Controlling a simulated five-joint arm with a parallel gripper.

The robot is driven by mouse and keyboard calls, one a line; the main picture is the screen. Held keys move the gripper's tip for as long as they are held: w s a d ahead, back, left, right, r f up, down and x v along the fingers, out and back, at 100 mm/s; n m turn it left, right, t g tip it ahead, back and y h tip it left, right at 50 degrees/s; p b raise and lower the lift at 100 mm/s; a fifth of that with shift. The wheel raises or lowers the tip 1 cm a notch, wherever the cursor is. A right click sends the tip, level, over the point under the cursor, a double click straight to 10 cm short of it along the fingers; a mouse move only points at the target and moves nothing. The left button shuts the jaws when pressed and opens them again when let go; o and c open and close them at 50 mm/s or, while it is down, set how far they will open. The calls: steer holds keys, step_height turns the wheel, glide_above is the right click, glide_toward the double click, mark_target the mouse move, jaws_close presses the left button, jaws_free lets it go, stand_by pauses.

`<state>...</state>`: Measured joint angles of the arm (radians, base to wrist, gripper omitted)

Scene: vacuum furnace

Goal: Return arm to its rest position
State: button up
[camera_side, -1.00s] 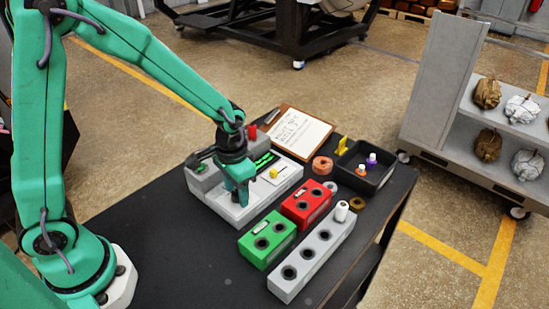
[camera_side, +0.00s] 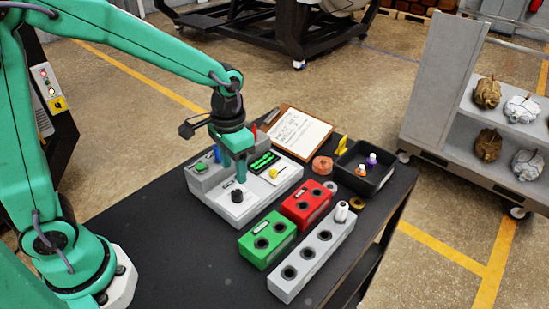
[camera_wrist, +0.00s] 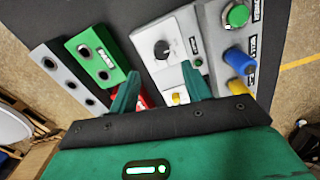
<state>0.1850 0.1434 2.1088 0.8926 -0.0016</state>
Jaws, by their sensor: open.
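My green gripper (camera_side: 239,172) is above the grey control panel (camera_side: 262,207) in the side view, pointing down. My arm reaches over the table from the left.
A green block (camera_side: 267,239), a red block (camera_side: 306,204) and a grey block (camera_side: 312,256) with holes stand right of the panel. A black tray (camera_side: 366,181) holds small capped items. A clipboard (camera_side: 300,133) lies behind. The front left of the table is clear.

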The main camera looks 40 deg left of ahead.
steer(key=shift+r, duration=0.1)
steer(key=s+a+r+n+t, duration=0.2)
steer(key=s+a+r+t, duration=0.3)
steer(key=s+r, duration=0.6)
steer(key=shift+s+a+r+t, duration=0.35)
steer(key=shift+s+a, duration=0.45)
steer(key=shift+s, duration=0.15)
